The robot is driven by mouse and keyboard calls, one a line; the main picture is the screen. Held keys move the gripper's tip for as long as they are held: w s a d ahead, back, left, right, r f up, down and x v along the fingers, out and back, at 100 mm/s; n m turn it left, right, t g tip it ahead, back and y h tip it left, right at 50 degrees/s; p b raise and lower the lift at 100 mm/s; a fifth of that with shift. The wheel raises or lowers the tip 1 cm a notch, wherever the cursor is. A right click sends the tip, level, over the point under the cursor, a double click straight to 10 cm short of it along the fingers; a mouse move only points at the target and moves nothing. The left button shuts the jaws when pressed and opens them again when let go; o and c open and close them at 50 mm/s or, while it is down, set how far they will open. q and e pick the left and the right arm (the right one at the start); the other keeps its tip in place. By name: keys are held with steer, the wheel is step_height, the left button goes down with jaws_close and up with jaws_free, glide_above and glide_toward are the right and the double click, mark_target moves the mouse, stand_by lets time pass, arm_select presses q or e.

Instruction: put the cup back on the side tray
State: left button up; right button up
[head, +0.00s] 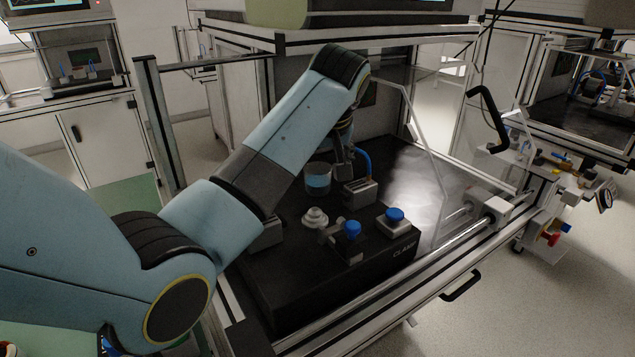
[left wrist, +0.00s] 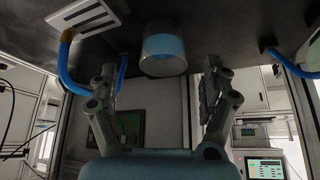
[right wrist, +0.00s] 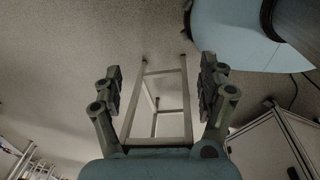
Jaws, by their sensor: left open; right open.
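The cup (head: 318,178), clear with a blue band, stands on the black bench top inside the test station. It also shows in the left wrist view (left wrist: 163,48), which is upside down, at the top centre. My left gripper (head: 344,150) is beside the cup in the head view, partly hidden by my arm. In the left wrist view its open fingers (left wrist: 160,72) flank the line to the cup, with nothing held. My right gripper (right wrist: 161,70) is open and empty over the floor. I cannot make out the side tray for certain.
A black clamp box (head: 350,270) with blue knobs (head: 352,228) and a white stepped part (head: 315,217) stand in front of the cup. A metal block with a blue hose (head: 360,190) is close to its right. A metal frame (right wrist: 160,140) stands below my right gripper.

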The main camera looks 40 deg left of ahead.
mark_target(318, 173)
arm_select(q)
steer(key=x, duration=0.4)
steer(key=shift+s+a+f, duration=0.1)
steer(key=shift+a+f, duration=0.1)
steer(key=shift+a, duration=0.05)
steer(key=shift+a+f, duration=0.15)
steer(key=shift+f, duration=0.15)
steer(key=shift+w+f, duration=0.15)
steer(key=shift+w, duration=0.1)
steer(key=c, duration=1.1)
arm_select(e)
steer(key=shift+w+a+r, duration=0.1)
steer(key=shift+w+a, duration=0.2)
steer(key=shift+w, duration=0.15)
